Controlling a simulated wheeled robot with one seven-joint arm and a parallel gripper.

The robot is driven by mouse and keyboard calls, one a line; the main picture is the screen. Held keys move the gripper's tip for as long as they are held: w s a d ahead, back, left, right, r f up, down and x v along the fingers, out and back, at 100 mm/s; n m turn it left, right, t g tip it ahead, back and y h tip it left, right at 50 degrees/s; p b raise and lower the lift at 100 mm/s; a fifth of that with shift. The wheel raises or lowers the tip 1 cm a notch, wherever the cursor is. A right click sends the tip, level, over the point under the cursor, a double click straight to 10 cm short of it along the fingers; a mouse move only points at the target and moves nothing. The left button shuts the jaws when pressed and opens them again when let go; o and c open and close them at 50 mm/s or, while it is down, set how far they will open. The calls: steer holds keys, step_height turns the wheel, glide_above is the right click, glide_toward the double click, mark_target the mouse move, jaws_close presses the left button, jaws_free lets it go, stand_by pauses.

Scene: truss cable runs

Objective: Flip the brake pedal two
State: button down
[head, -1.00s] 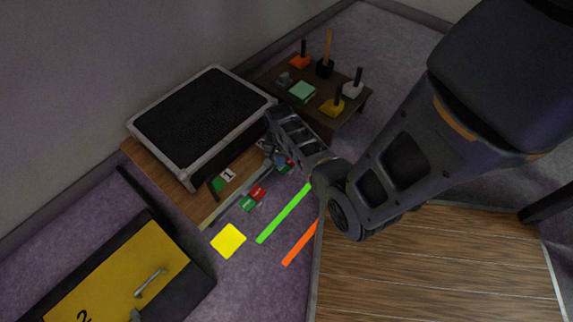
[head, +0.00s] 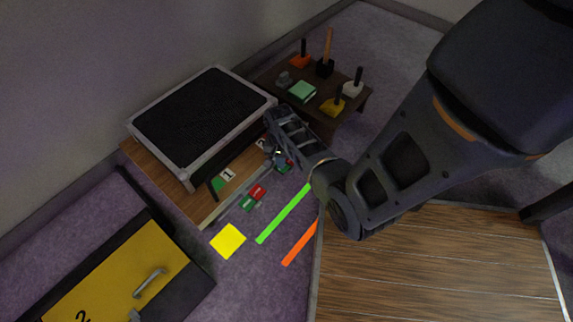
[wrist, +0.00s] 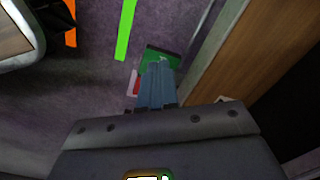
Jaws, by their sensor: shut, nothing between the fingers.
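A low pedal with a red half and a green half lies at the platform's front edge, under my gripper (head: 278,154). Its green part (head: 285,169) shows in the head view, the rest partly hidden by my fingers. In the wrist view my two bluish fingers are together with nothing between them, over the green part (wrist: 160,54), with a red and white part (wrist: 134,84) beside them. I cannot tell whether they touch it. A similar pedal, red (head: 258,191) and green (head: 247,203), lies to the left, near a card marked 1 (head: 227,175).
A black-topped box (head: 205,115) stands on the wooden platform (head: 190,205). A dark table (head: 335,125) with coloured blocks stands behind my arm. Green (head: 284,213) and orange (head: 300,243) strips and a yellow square (head: 228,240) mark the floor. A yellow cabinet (head: 115,285) is lower left.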

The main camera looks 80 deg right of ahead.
steer(key=shift+f+b, duration=0.65)
steer(key=shift+f, duration=0.35)
stand_by(0.4)
step_height(320, 180, up, 7)
steer(key=p, duration=0.7)
steer(key=shift+r+p, duration=0.15)
steer(key=shift+p, duration=0.15)
stand_by(0.5)
